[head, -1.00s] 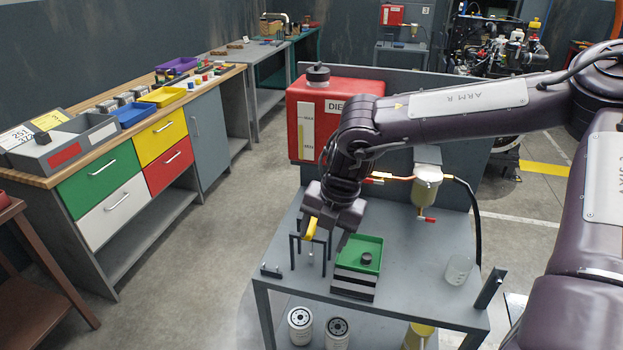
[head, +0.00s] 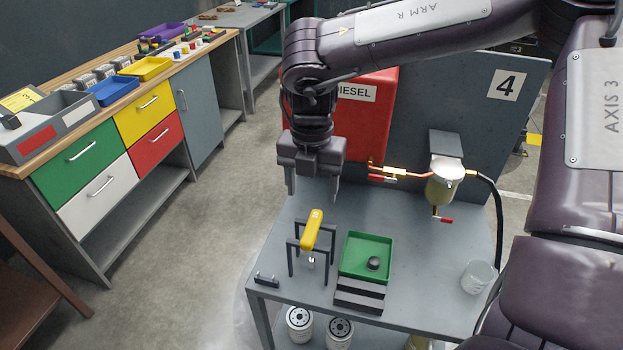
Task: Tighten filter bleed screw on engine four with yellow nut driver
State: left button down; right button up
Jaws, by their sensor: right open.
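The yellow nut driver (head: 312,229) stands in a dark rack (head: 292,262) on the grey bench, its handle up and tilted in the picture, its metal shaft below. My right gripper (head: 314,192) is open and empty, its fingers pointing down, above and behind the nut driver in the picture and apart from it. The fuel filter (head: 441,187), with a pale head and an amber bowl, is mounted on the panel marked 4 (head: 507,85). The bleed screw is too small to tell on the filter head. My left gripper is out of view.
A green tray (head: 352,275) with a black cap (head: 374,263) sits right of the rack. A clear cup (head: 477,277) stands at the bench's right. A red diesel tank (head: 368,130), copper fuel line and black hose are behind. Two oil filters stand on the lower shelf.

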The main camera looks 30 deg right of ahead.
aim_at(312, 226)
notch_tip(312, 226, down, 3)
jog(key=shift+s+r+b, duration=0.1)
jog(key=shift+r+b, duration=0.1)
jog(key=shift+b, duration=0.55)
notch_tip(312, 226, down, 3)
jog(key=shift+f+b, duration=0.2)
jog(key=shift+b, duration=0.85)
notch_tip(312, 226, down, 3)
jog(key=b, duration=0.2)
jog(key=shift+r+b, duration=0.15)
jog(key=shift+b, duration=0.15)
jog(key=shift+f+b, duration=0.85)
jog(key=shift+f, duration=0.05)
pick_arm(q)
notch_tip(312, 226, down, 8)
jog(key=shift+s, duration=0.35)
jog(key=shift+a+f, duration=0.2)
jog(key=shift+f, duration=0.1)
pick_arm(e)
grip_shut()
